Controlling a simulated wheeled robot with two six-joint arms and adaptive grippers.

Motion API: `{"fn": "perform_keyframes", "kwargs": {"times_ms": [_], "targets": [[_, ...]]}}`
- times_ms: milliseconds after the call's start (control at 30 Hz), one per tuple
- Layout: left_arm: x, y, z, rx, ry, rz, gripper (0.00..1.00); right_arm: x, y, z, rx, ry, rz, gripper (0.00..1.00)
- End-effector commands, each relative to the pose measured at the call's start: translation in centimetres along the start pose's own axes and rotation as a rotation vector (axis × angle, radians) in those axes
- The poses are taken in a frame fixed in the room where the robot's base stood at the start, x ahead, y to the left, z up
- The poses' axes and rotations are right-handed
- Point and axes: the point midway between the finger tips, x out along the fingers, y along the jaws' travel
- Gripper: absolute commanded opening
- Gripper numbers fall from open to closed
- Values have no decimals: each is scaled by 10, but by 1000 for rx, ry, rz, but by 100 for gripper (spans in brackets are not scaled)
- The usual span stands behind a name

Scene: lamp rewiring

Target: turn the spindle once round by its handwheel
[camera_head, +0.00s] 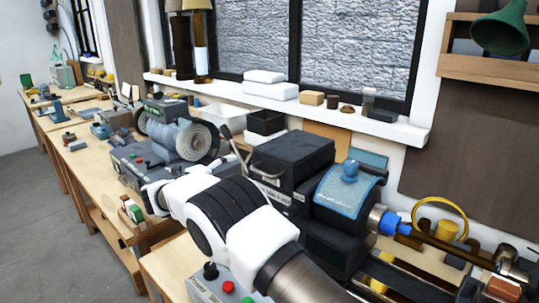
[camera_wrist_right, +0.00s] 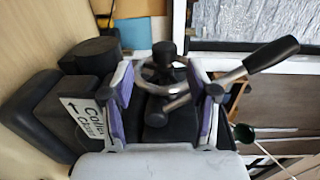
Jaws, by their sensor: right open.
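The spindle's handwheel (camera_wrist_right: 146,84) is a small pale metal ring with a dark knob (camera_wrist_right: 163,49), seen in the right wrist view. My right gripper (camera_wrist_right: 163,100) is open, with one purple-padded finger on each side of the wheel. The wheel appears between the fingers, and I cannot tell whether either pad touches it. In the head view, my white and black right wrist hides the wheel and most of the headstock's left end. The dark lathe headstock (camera_head: 290,155) stands behind the wrist. My left gripper is not in view.
A lever with a black grip (camera_wrist_right: 270,55) sticks out close to the right finger. A dark block with a lettered sign (camera_wrist_right: 88,125) lies to the left. In the head view, a blue cloth (camera_head: 345,195) covers part of the lathe, and a grey machine (camera_head: 180,140) stands farther left.

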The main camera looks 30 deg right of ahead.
Motion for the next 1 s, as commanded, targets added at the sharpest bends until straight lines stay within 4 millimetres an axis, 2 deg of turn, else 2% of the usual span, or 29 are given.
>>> {"fn": "perform_keyframes", "kwargs": {"times_ms": [167,400,500,800,967,1000], "targets": [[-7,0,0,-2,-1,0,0,12,-3,0,0,0,0,59],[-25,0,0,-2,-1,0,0,59,-3,-1,-1,3,1,59],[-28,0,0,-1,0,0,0,72,-2,0,0,1,1,59],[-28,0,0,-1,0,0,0,78,0,0,0,-1,0,59],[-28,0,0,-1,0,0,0,78,0,0,0,-1,0,2],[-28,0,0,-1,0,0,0,78,0,0,0,-1,0,0]]}}
